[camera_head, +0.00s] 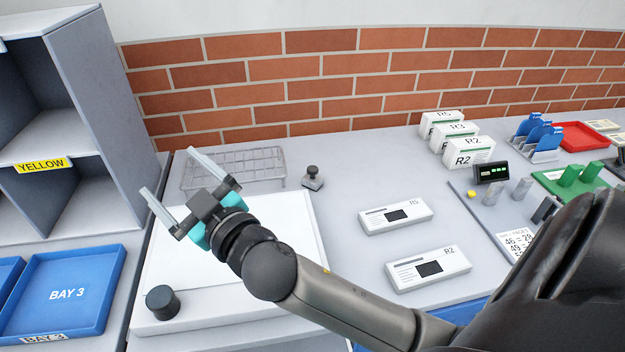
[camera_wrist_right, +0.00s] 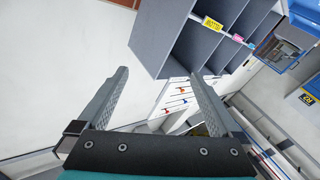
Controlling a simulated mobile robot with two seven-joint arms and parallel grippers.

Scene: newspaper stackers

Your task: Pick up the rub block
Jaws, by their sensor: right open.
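A small grey block with a dark knob (camera_head: 313,178) stands on the table beside the wire rack and looks like the rub block. A short dark cylinder (camera_head: 162,302) stands at the front left of the white board; I cannot tell its use. My right gripper (camera_head: 168,174) is open and empty, raised over the left part of the board, to the left of the knobbed block and apart from it. Its spread fingers also show in the right wrist view (camera_wrist_right: 158,76), with neither object between them. My left gripper is not in view.
A white board (camera_head: 300,225) lies below my right arm, with a wire rack (camera_head: 262,164) behind it. A grey shelf unit (camera_head: 120,130) and blue trays (camera_head: 115,272) stand left. White labelled boxes (camera_head: 428,287) lie right. The table around the knobbed block is fairly clear.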

